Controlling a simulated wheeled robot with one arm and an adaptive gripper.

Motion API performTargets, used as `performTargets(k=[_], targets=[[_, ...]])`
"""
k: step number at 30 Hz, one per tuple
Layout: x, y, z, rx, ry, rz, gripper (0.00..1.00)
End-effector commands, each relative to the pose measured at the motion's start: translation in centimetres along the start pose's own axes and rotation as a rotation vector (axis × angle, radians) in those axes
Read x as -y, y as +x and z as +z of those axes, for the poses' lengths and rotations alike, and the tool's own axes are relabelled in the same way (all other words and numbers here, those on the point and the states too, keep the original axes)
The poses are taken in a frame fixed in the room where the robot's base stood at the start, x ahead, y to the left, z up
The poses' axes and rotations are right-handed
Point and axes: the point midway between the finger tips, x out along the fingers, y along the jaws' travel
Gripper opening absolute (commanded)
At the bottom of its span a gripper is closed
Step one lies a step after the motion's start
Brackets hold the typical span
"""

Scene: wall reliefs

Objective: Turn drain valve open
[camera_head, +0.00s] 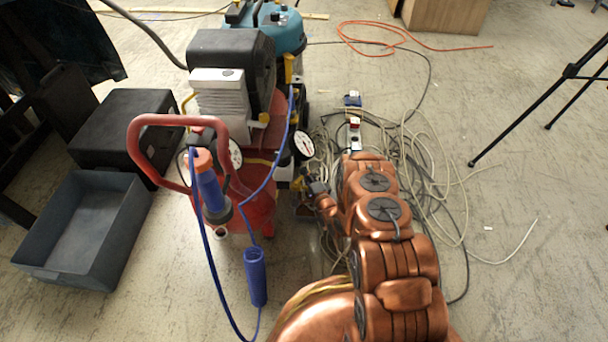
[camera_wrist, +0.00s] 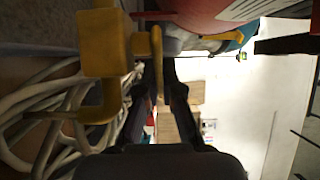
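The yellow drain valve (camera_wrist: 103,45) fills the upper left of the wrist view, with a blocky body, a bent outlet below it and a lever (camera_wrist: 156,45) on its right. In the head view a small yellow part (camera_head: 298,184), seemingly the same valve, shows low beside the red tank (camera_head: 252,205). My gripper (camera_wrist: 160,72) points at the lever, its two dark fingers apart. The lever's thin end hangs at or between the fingertips; I cannot tell whether they touch it. In the head view my gripper (camera_head: 316,188) is small and partly hidden by my arm.
The compressor's black motor (camera_head: 232,60) and red handle (camera_head: 180,122) rise left of my arm. A blue hose (camera_head: 256,278) hangs in front. Loose pale cables (camera_head: 425,160) lie around and right of my arm. A grey bin (camera_head: 85,228) stands at left. Floor at right is mostly clear.

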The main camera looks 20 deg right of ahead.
Motion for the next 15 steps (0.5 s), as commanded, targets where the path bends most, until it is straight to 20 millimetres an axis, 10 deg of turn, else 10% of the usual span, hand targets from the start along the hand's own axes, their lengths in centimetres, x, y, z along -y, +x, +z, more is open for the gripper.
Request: performTargets(k=[9,15], targets=[[-0.04,-0.05,0.08,0.001,0.001,0.001,0.31],[-0.03,-0.03,0.09,0.001,0.0,0.001,0.31]])
